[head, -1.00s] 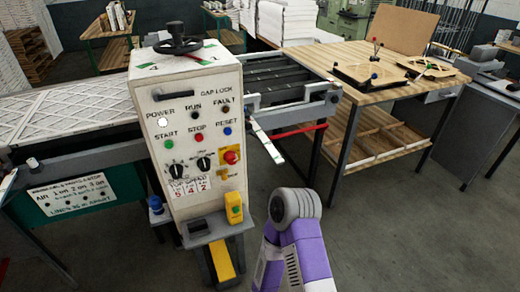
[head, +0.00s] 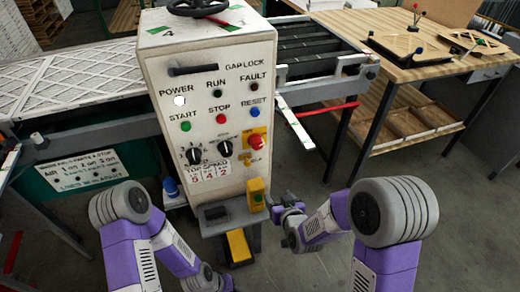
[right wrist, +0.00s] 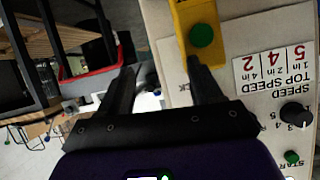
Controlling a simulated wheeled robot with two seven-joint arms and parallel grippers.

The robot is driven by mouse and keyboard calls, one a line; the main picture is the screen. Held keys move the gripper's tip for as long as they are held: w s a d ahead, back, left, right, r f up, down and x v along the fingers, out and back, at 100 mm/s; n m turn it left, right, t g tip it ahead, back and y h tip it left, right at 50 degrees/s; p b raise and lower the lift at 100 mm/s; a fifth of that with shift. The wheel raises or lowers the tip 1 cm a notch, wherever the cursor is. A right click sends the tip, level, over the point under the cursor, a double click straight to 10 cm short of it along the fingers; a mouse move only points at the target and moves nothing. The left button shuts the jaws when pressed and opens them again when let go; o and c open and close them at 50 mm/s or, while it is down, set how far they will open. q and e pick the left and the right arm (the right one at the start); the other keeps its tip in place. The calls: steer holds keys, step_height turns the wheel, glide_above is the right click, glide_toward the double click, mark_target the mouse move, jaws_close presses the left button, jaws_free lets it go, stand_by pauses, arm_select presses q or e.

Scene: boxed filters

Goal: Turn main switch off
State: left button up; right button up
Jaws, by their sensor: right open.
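The control panel (head: 205,115) stands upright in front of me. A red knob on a yellow plate (head: 254,139) at its right side looks like the main switch; its label is too small to read. The white POWER lamp (head: 180,100) looks bright. My right gripper (head: 285,201) is just right of the panel's lower part, below the red knob and apart from it. The right wrist view shows its two fingers (right wrist: 160,78) open and empty, near a yellow box with a green button (right wrist: 202,36). My left gripper (head: 208,280) is low at the bottom edge, its fingers unclear.
The yellow box (head: 257,192) juts from the panel's lower front. Black selector knobs (head: 195,155) sit left of the red knob. A metal arm with a red bar (head: 328,108) sticks out right of the panel. A wooden workbench (head: 400,65) stands right; floor between is clear.

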mark_target(258, 146)
steer(key=w+a+r+n+t+y, duration=0.1)
steer(key=a+r+t, duration=0.1)
steer(key=r, duration=0.5)
steer(key=w+a+r+n+t+y, duration=0.1)
steer(key=a+r+t, duration=0.15)
steer(key=r, duration=0.45)
steer(key=shift+t, duration=0.25)
steer(key=shift+r+b+x, duration=0.15)
steer(key=shift+b+x, duration=0.15)
steer(key=shift+x, duration=1.5)
steer(key=shift+r+b+x, duration=0.15)
steer(key=shift+b+x, duration=0.15)
steer(key=shift+x, duration=1.5)
steer(key=shift+d, duration=0.15)
steer(key=shift+c, duration=0.5)
steer(key=c, duration=0.9)
